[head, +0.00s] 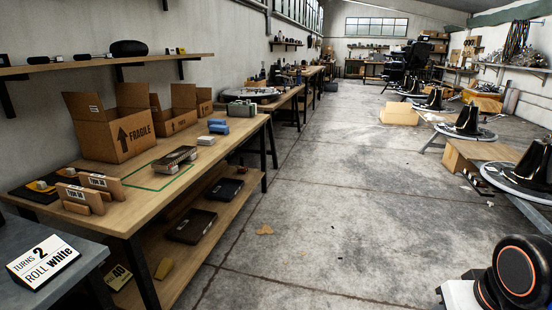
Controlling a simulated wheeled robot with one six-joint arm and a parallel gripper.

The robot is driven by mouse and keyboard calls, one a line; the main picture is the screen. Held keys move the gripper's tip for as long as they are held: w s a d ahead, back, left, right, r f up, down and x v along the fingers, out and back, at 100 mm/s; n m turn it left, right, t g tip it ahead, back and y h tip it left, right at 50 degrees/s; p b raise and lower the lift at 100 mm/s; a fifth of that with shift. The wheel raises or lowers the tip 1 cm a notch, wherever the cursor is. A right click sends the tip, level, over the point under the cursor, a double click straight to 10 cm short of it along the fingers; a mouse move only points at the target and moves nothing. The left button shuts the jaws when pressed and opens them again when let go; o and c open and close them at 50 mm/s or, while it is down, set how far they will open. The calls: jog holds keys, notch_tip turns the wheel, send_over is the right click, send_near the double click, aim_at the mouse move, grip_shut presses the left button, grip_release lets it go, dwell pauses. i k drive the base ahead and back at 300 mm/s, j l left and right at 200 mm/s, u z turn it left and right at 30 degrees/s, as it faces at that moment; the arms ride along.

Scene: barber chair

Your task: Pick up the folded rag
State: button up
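A small blue stack (218,126) lies on the wooden workbench (236,147), near its right end. It looks like folded cloth, with a paler piece behind it, but it is too small to tell for sure. A yellowish-brown lump (163,268) lies on the bench's lower shelf; I cannot tell whether it is cloth. My gripper is not in view. Only a dark rounded part of my arm with an orange ring shows at the lower right, far from the bench.
Open cardboard boxes (112,128), a grey tray-like item (174,159) and a grey-green case (241,108) stand on the bench. Dark trays (191,226) are on its lower shelf. A flat tan scrap (265,230) lies on the concrete floor. The central aisle is mostly clear.

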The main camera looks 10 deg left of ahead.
aim_at(207, 140)
jog(key=i+l+u, duration=0.1)
jog(key=i+u, duration=0.15)
jog(key=i, duration=1.4)
